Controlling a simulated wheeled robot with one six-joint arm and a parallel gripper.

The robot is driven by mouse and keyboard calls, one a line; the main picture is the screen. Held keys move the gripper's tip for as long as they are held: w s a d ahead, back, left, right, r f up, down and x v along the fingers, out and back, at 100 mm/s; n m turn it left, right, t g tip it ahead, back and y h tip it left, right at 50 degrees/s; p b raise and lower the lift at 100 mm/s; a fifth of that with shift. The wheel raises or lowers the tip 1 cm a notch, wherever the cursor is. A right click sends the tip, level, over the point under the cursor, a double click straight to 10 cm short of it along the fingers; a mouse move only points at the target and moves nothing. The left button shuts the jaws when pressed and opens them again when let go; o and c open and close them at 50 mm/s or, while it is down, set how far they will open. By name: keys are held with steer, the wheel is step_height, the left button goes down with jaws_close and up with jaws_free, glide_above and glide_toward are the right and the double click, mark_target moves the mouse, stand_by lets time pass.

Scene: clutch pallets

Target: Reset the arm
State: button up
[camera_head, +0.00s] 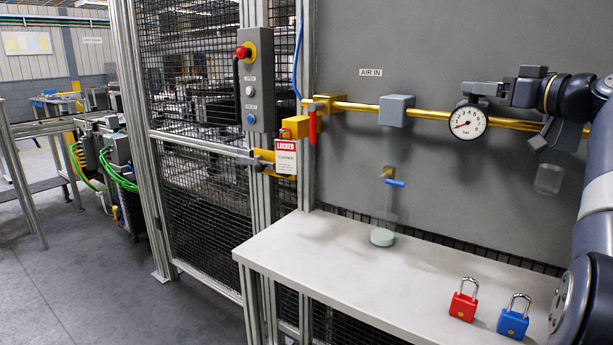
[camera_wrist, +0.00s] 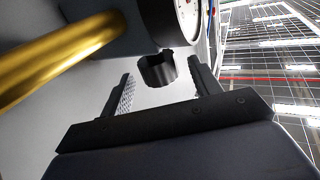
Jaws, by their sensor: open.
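My gripper (camera_wrist: 160,78) is open in the wrist view, with a finger on each side of a small dark fitting (camera_wrist: 157,72). The fitting stands beside the round gauge (camera_wrist: 188,12); I cannot tell whether the fingers touch it. In the head view my gripper (camera_head: 484,88) is just above the white-faced pressure gauge (camera_head: 468,123) on the brass pipe (camera_head: 425,114). My arm comes in from the right edge. Nothing is clearly held between the fingers.
A shelf (camera_head: 340,262) below carries a red padlock (camera_head: 463,306) and a blue padlock (camera_head: 513,322). Open floor (camera_head: 80,265) lies left.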

mark_target(470, 102)
steer(key=v, duration=0.7)
steer(key=shift+h, duration=0.3)
steer(key=x, duration=1.1)
steer(key=shift+w+a, duration=0.1)
steer(key=shift+a, duration=0.15)
steer(key=shift+m+t+h+b, duration=0.6)
steer(key=shift+m+h, duration=0.3)
steer(key=shift+h, duration=0.1)
steer(key=shift+d+m+t+h, duration=0.2)
steer(key=shift+m+t+h, duration=0.1)
steer(key=shift+m+h, duration=0.55)
steer(key=m+h, duration=0.1)
steer(key=h, duration=0.1)
steer(key=m+h, duration=0.1)
steer(key=h, duration=0.1)
steer(key=shift+d+r+t, duration=0.15)
steer(key=shift+r+t, duration=0.05)
steer(key=shift+t, duration=0.1)
steer(key=shift+d+r+m+h+p, duration=0.15)
steer(key=shift+m+h+p, duration=0.4)
steer(key=shift+h+p, duration=0.4)
steer(key=m+h+p, duration=0.1)
steer(key=p, duration=0.1)
steer(key=shift+d+p, duration=0.1)
steer(key=shift+p, duration=0.3)
